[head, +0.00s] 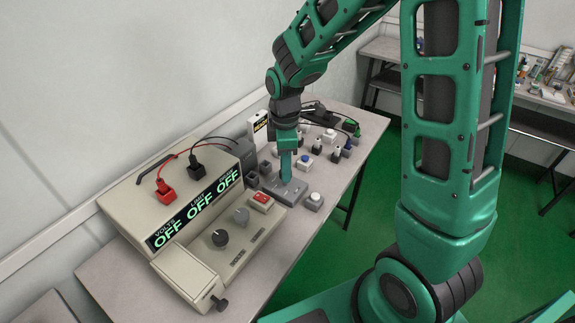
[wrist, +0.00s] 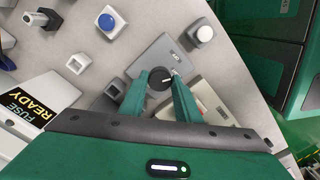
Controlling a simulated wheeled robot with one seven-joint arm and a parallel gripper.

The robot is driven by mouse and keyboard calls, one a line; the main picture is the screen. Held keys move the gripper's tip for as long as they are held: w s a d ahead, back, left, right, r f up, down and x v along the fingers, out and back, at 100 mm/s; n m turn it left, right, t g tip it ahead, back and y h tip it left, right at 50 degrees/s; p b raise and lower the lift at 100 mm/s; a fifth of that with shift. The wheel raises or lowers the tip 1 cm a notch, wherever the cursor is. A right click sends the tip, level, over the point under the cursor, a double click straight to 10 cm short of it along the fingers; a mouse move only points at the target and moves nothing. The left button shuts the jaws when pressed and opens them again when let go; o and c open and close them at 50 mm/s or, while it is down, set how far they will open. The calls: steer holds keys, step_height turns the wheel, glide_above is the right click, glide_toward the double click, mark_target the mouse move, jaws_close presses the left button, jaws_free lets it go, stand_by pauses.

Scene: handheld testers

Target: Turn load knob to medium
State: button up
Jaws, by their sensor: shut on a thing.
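The load knob (wrist: 160,79) is a round black dial with a white pointer mark, on a grey box (wrist: 152,55). In the wrist view it sits between my two fingertips, and my gripper (wrist: 161,82) is shut on it. The pointer mark aims toward the upper right in that view. In the head view my gripper (head: 286,177) reaches straight down onto the grey box (head: 296,192), and the knob is hidden by the fingers.
A beige tester with a display (head: 195,210) reading OFF, a black dial (head: 220,238) and a red switch (head: 262,201) stands left of the box. A white button box (head: 313,201) is close on the right. A blue button box (head: 304,164) and several small connectors lie behind.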

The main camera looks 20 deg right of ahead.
steer(key=m, duration=0.5)
steer(key=shift+w+r+m, duration=0.15)
steer(key=shift+w+m, duration=0.25)
steer(key=m, duration=0.4)
steer(key=shift+d, duration=0.1)
steer(key=m, duration=0.5)
steer(key=shift+s+m, duration=0.1)
steer(key=shift+m, duration=0.3)
steer(key=m, duration=0.4)
steer(key=shift+s+m, duration=0.1)
steer(key=shift+m, duration=0.2)
steer(key=shift+a, duration=0.2)
